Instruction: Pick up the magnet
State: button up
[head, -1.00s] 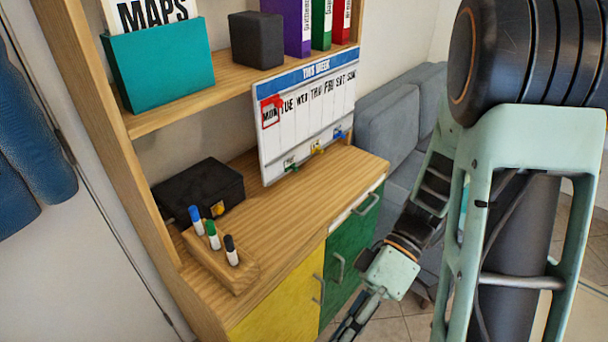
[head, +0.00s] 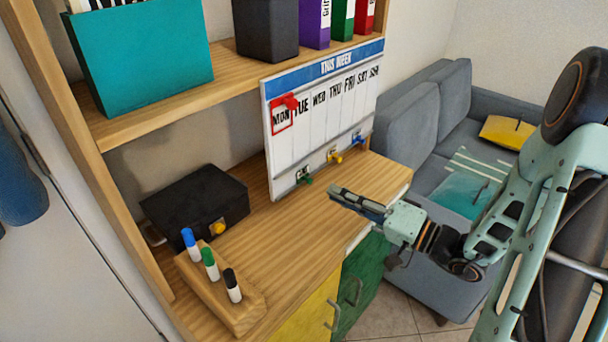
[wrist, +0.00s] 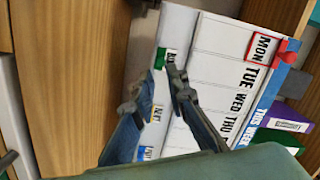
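A white weekly board (head: 318,122) leans upright on the wooden desk. A red frame (head: 273,118) surrounds MON, with a small red piece (head: 291,101) at its upper right corner; it also shows in the wrist view (wrist: 289,50). Along the lower edge sit small green (head: 304,179), yellow (head: 335,158) and blue (head: 358,139) pieces that look like magnets or clips. My gripper (head: 338,194) is above the desk in front of the board. In the wrist view its fingers (wrist: 160,76) are apart and empty, with the green piece (wrist: 160,60) just beyond the tips.
A black box (head: 195,200) and a wooden marker holder (head: 215,295) stand on the desk (head: 275,235) at left. A shelf (head: 170,105) with a teal file box (head: 145,55) overhangs behind. A grey sofa (head: 410,110) stands at right. The desk front is clear.

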aim_at(312, 180)
jog(key=x, duration=0.7)
jog(key=shift+r, duration=0.15)
grip_shut()
jog(key=shift+s+d+r, duration=0.1)
jog(key=shift+d+r, duration=0.1)
jog(key=shift+d, duration=0.05)
